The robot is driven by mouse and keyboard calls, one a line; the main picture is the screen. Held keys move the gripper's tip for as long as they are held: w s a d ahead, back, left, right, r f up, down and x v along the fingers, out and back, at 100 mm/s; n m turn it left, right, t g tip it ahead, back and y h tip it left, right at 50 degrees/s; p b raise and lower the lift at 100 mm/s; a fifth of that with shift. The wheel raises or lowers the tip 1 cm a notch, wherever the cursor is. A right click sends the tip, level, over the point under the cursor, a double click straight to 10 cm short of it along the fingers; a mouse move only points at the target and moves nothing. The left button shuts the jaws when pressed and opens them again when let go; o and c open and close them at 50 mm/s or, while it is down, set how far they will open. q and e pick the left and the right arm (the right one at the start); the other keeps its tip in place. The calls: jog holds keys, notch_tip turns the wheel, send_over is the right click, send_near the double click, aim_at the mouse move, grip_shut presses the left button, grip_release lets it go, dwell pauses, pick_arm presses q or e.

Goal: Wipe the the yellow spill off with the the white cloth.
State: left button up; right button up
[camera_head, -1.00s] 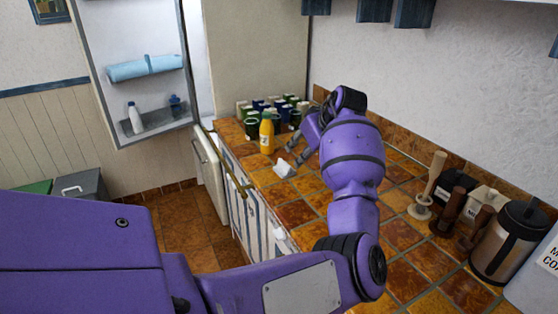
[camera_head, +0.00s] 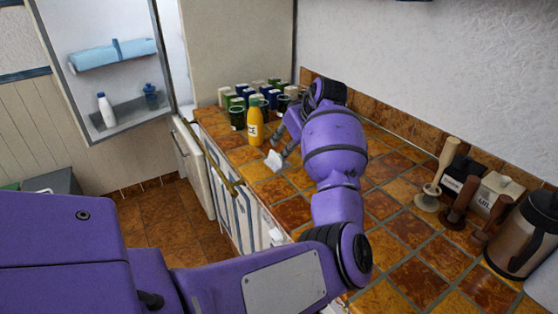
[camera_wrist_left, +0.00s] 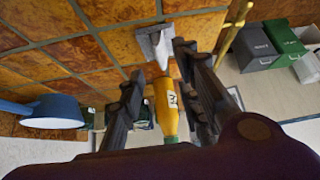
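I cannot make out a yellow spill against the orange and brown tiles, and my left arm hides part of the counter. My right gripper is not in view.
A yellow bottle (camera_head: 254,122) stands just behind the cloth. Several mugs and cans (camera_head: 262,95) crowd the counter's far end. A wooden-handled tool (camera_head: 437,175), canisters (camera_head: 495,193) and a steel pot (camera_head: 522,232) stand at right. The counter's front edge is on the left.

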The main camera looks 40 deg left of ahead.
aim_at(278, 155)
pick_arm(q)
jog(key=b+x, duration=0.1)
jog(key=x, duration=0.2)
jog(key=shift+f+b, duration=0.35)
jog(key=shift+w+a+f, duration=0.2)
jog(key=shift+a+f, duration=0.15)
jog(key=shift+a, duration=0.2)
jog(key=shift+w+a+f, duration=0.1)
jog(key=shift+a+f, duration=0.2)
jog(key=shift+f, duration=0.15)
jog(key=shift+a+f, duration=0.1)
jog(key=shift+c, duration=0.4)
grip_shut()
